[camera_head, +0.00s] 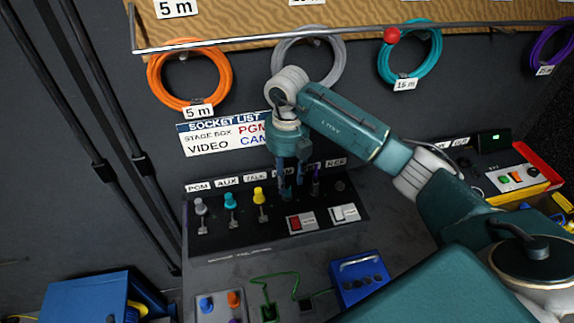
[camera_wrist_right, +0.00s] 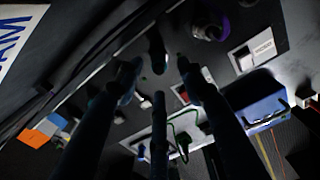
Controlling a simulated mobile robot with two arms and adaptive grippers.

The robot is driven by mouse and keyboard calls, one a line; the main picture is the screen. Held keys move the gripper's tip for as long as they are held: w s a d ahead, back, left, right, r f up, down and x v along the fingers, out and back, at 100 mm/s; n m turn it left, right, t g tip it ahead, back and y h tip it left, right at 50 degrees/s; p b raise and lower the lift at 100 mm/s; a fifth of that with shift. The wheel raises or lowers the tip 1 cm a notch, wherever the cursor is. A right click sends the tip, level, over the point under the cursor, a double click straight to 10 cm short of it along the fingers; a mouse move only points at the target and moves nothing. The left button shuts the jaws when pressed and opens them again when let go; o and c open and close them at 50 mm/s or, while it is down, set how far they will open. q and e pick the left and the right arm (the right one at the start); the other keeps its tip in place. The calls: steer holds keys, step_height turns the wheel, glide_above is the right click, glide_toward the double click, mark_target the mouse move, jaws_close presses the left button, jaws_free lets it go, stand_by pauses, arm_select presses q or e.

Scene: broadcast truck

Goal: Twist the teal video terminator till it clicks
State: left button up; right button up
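A sloped dark socket panel (camera_head: 235,243) carries a row of upright levers or plugs. A teal-capped one (camera_head: 230,200) stands under the AUX label, between a grey one (camera_head: 200,206) and a yellow one (camera_head: 259,196). I cannot tell whether it is the video terminator. My right gripper (camera_head: 286,190) points down at the panel between the yellow and purple ones. In the right wrist view its fingers (camera_wrist_right: 158,78) are spread, with a dark post (camera_wrist_right: 157,50) just beyond them. Contact cannot be told. My left gripper is not in view.
A purple plug (camera_head: 316,184) stands close right of the gripper and also shows in the wrist view (camera_wrist_right: 208,26). Red (camera_head: 301,222) and white (camera_head: 345,213) switches lie in front. A blue box (camera_head: 359,278) and green cable (camera_head: 284,275) are nearer. Coiled cables (camera_head: 190,75) hang behind.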

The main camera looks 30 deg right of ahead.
mark_target(287, 184)
step_height(287, 184, down, 5)
steer(key=shift+w+f+p, duration=0.1)
steer(key=shift+p, duration=0.45)
jaws_close()
